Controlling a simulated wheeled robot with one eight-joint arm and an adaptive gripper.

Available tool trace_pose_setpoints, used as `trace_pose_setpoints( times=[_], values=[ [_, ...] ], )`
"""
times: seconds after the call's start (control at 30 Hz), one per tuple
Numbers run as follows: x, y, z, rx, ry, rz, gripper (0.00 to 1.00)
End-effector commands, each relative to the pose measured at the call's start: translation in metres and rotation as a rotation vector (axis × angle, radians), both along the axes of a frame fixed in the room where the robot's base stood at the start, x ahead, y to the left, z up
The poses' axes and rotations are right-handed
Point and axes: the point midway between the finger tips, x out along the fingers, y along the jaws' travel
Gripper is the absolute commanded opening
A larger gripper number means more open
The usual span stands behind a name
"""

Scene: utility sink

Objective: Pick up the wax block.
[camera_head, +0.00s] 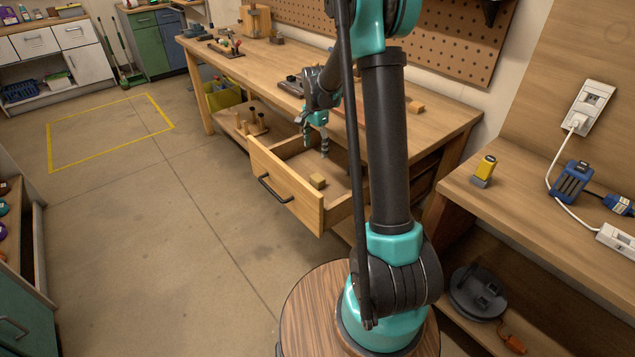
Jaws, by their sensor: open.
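A small tan block (318,181), which looks like the wax block, lies on the floor of an open wooden drawer (290,205), near its front panel. The drawer is pulled out from under the workbench. My gripper (316,148) is above the drawer, pointing down, behind and above the block. It is open and appears empty, apart from the block. My arm hides the right part of the drawer.
The workbench top (245,68) holds several tools and a small wooden block (415,107). A side bench (520,195) at the right carries a yellow item (484,170), a blue charger (570,181) and a power strip (615,238). The floor left of the drawer is clear.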

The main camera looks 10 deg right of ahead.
Motion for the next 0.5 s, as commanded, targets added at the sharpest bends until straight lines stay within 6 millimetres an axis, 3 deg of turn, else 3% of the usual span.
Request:
trace_pose_setpoints(
  times=[0.3,0.5],
  values=[
    [0.0,0.0,-0.064,0.0,-0.001,0.001,0.72],
    [0.0,-0.001,-0.089,0.0,-0.001,0.001,0.72]
  ],
)
